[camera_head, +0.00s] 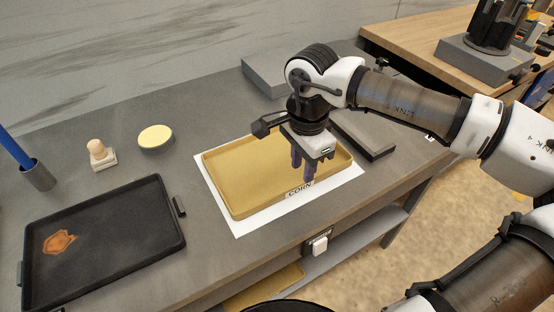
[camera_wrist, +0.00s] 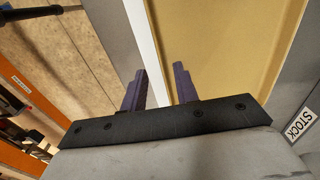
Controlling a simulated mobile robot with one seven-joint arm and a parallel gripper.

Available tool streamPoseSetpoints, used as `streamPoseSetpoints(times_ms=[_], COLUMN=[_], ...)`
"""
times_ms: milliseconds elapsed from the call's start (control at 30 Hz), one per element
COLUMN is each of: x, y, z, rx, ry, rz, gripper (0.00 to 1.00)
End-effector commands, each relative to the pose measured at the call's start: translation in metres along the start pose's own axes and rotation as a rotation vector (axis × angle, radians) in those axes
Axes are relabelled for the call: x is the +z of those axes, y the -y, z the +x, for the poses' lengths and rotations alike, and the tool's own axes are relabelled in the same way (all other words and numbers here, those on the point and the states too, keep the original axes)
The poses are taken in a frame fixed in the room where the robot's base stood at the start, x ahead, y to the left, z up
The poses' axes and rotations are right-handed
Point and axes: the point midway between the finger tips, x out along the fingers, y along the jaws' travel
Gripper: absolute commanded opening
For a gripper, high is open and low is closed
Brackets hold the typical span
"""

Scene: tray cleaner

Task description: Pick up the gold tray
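The gold tray (camera_head: 238,192) lies flat on a white sheet (camera_head: 240,227) on the grey counter. A label reading "CORN" (camera_head: 299,190) shows by its front edge. My gripper (camera_head: 302,178) points down over the tray's front right part. In the wrist view my gripper (camera_wrist: 160,82) is open, with a gap between its two purple fingers. The gold tray (camera_wrist: 220,45) fills the upper right there, and its edge beside the white strip appears between the fingers. I cannot tell whether the fingers touch the tray. Nothing is held.
A black tray (camera_head: 120,235) with a brown stain lies at left. A brush-like block (camera_head: 100,155), a round yellow-topped dish (camera_head: 156,138) and a grey cup (camera_head: 38,177) stand behind it. A dark flat block (camera_head: 370,143) lies right of the gold tray. A shelf (camera_head: 345,250) is below.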

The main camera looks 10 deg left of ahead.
Motion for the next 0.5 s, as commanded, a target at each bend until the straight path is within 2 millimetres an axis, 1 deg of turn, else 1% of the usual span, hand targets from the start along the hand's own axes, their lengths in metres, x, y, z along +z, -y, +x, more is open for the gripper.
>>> streamPoseSetpoints(times_ms=[167,400,500], x=[0.002,0.004,0.004], y=[-0.001,-0.001,-0.001], z=[0.012,0.047,0.054], rx=[0.002,0.001,0.0], ry=[0.001,0.003,0.001], rz=[-0.001,-0.001,-0.002], gripper=[0.3,0.3,0.3])
